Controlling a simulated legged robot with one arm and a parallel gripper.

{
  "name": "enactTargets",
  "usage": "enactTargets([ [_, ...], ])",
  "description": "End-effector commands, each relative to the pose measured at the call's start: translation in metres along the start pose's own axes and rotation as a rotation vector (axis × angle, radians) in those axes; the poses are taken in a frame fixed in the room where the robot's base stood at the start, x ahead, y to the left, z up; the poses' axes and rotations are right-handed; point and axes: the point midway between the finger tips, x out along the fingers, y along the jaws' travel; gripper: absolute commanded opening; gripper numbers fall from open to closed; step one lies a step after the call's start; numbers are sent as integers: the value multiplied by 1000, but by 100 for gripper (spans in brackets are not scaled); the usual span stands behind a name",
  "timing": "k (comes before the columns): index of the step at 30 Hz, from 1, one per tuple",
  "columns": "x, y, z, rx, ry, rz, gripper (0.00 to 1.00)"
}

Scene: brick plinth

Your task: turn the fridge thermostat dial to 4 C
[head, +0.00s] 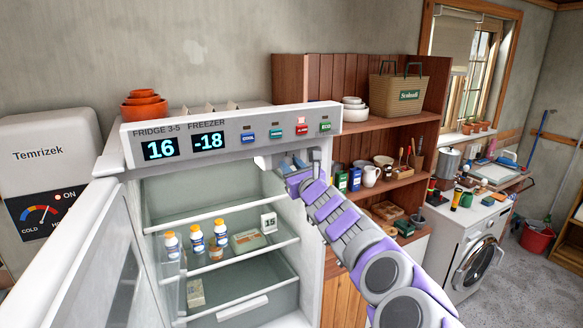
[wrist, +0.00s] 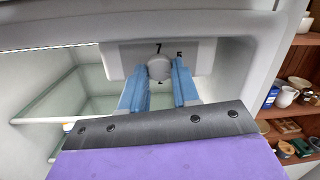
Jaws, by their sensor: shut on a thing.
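The thermostat dial (wrist: 159,67) is a round pale-grey knob on a white housing (wrist: 113,62) under the fridge's top. A 7 shows above it and a digit that looks like 5 or 6 at its upper right; other marks are hidden. My gripper (wrist: 161,70) has its blue fingers on either side of the knob, shut on it. In the head view my gripper (head: 288,162) reaches inside the upper right of the open fridge (head: 322,125), and the dial is hard to make out. The fridge display (head: 160,149) reads 16.
The freezer display (head: 208,142) reads -18. Bottles (head: 196,239) and a small box (head: 248,240) stand on the glass shelf below. The open door (head: 75,265) is at left. A wooden shelf unit (head: 290,80) stands close at right.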

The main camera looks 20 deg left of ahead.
Motion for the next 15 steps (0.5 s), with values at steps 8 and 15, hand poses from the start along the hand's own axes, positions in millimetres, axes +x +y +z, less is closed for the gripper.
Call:
enactTargets([
  [8,0,1,-6,74,15,-8,0],
  [15,0,1,-6,85,15,-9,0],
])
